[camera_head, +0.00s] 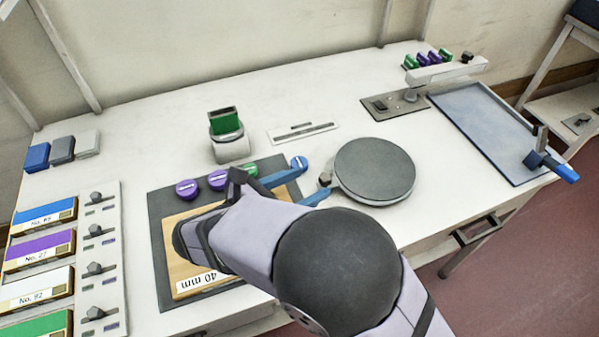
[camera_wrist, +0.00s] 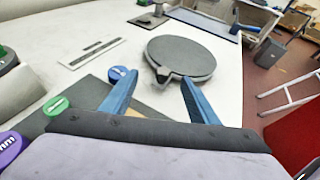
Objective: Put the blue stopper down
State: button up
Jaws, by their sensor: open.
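The blue stopper (camera_head: 299,162), a round cap with a white mark, is by the far right corner of a dark grey mat (camera_head: 163,291). It also shows in the wrist view (camera_wrist: 118,72), just beyond and left of the left finger's tip. My gripper (camera_head: 311,181) is open, with its two blue fingers spread and nothing between them. In the wrist view my gripper (camera_wrist: 158,82) points toward a round grey plate. The stopper is outside the fingers; whether it touches the left finger I cannot tell.
Two purple stoppers (camera_head: 187,189) and a green one (camera_wrist: 57,105) stand along the mat's far side. The round grey plate (camera_head: 375,169) is close to the right. A white holder with a green block (camera_head: 225,121) stands behind. A blue-grey tray (camera_head: 490,127) lies far right.

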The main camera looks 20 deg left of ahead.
aim_at(297, 165)
jog(key=a+y, duration=0.1)
jog(key=a, duration=0.1)
jog(key=a+f+n, duration=0.1)
jog(key=a, duration=0.1)
jog(key=a+f+y+b, duration=0.1)
jog(key=a, duration=0.1)
jog(key=shift+w+a+n+t+y, duration=0.3)
jog(key=shift+a, duration=0.1)
jog(key=shift+p+x, duration=0.3)
jog(key=shift+x, duration=1.2)
jog(key=shift+p+x, duration=0.35)
jog(key=shift+x, duration=1.85)
jog(key=shift+d+r, duration=0.1)
jog(key=c, duration=1.2)
jog(key=shift+r, duration=0.1)
notch_tip(297, 165, up, 10)
jog(key=shift+f, duration=0.1)
